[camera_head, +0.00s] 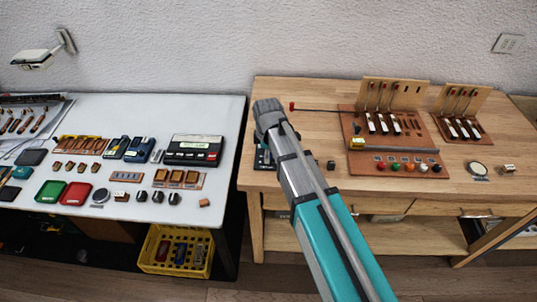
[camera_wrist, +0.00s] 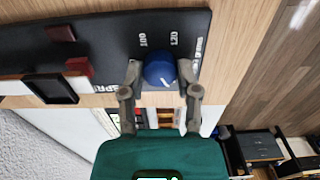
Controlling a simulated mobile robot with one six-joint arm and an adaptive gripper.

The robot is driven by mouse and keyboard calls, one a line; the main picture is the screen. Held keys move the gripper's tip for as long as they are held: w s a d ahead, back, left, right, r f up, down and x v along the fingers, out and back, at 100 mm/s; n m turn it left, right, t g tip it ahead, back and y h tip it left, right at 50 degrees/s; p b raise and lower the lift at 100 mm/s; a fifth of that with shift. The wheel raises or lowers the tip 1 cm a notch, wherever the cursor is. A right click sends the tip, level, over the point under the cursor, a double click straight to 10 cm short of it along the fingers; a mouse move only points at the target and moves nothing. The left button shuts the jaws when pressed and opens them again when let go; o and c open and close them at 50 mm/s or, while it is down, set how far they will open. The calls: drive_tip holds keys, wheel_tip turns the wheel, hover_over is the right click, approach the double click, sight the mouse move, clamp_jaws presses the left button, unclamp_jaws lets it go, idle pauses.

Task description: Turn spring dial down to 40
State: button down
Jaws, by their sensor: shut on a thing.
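In the wrist view, the blue round spring dial (camera_wrist: 159,67) sits near the end of a dark panel (camera_wrist: 112,40). The panel bears white marks "100" and "120" beside the dial and partly hidden lettering. A short white line shows on the dial's near side; its exact setting is unclear. My gripper (camera_wrist: 160,75) is shut on the dial, one grey finger on each side. In the head view, my arm reaches over the left part of the wooden bench (camera_head: 300,95). It hides the dial, and only a bit of the dark panel (camera_head: 262,158) shows beside it.
Dark red blocks (camera_wrist: 79,67) and a black square frame (camera_wrist: 50,89) lie on or beside the panel. A red-tipped rod (camera_head: 315,109) and a board with upright key parts (camera_head: 390,122) stand right of my arm. A white table (camera_head: 225,115) is at left, across a gap.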

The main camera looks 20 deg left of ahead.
idle(0.3)
drive_tip(key=shift+c, duration=1.6)
unclamp_jaws()
drive_tip(key=shift+w, duration=0.1)
